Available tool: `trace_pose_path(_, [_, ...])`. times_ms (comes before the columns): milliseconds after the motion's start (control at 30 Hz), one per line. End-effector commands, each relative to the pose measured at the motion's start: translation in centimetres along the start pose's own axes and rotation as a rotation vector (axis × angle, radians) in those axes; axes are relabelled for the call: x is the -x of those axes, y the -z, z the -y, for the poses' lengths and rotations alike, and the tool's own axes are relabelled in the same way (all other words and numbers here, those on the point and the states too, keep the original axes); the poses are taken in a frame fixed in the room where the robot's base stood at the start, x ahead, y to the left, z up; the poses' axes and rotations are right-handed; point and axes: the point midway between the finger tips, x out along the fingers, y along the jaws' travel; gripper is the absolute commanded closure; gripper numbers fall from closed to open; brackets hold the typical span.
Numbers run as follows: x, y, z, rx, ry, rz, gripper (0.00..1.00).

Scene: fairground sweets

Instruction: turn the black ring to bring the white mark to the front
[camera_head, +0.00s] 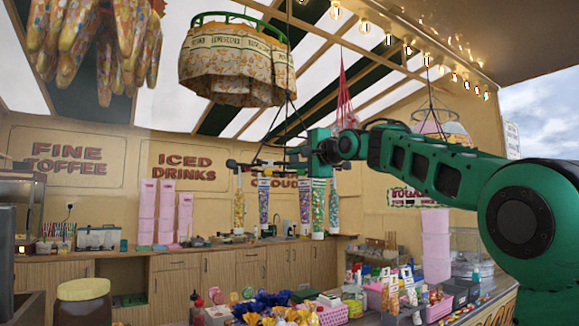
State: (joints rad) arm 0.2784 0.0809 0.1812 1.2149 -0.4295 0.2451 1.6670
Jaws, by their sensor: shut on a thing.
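The black ring (267,163) shows nearly edge-on as a thin dark line, hung on dark cords from above. Tall clear tubes of coloured sweets (239,208) hang below it. My gripper (296,158) is at the right part of the ring and looks shut on its rim. The fingertips are small and partly merge with the ring and the tube tops. I cannot make out the white mark; the ring's far side and the part at my gripper are hidden.
A patterned hanging basket (237,65) is above and left of the ring. A pink net (345,95) and another hanging basket (441,125) are near my arm. A counter with jars, a pink basket (333,314) and wrapped sweets lies below. The back counter (215,270) has pink box stacks.

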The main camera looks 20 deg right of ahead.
Motion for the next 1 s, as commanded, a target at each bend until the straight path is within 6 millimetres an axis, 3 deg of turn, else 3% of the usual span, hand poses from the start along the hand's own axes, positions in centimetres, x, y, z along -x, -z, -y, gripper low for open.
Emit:
trace_pose_path(400, [1.3,3.8,-0.3,-0.002,-0.006,-0.007,0.84])
trace_pose_path(733, [1.7,5.0,-0.4,-0.003,-0.008,-0.005,0.84])
trace_pose_path(1000, [2.0,7.4,-0.5,-0.003,-0.008,-0.007,0.84])
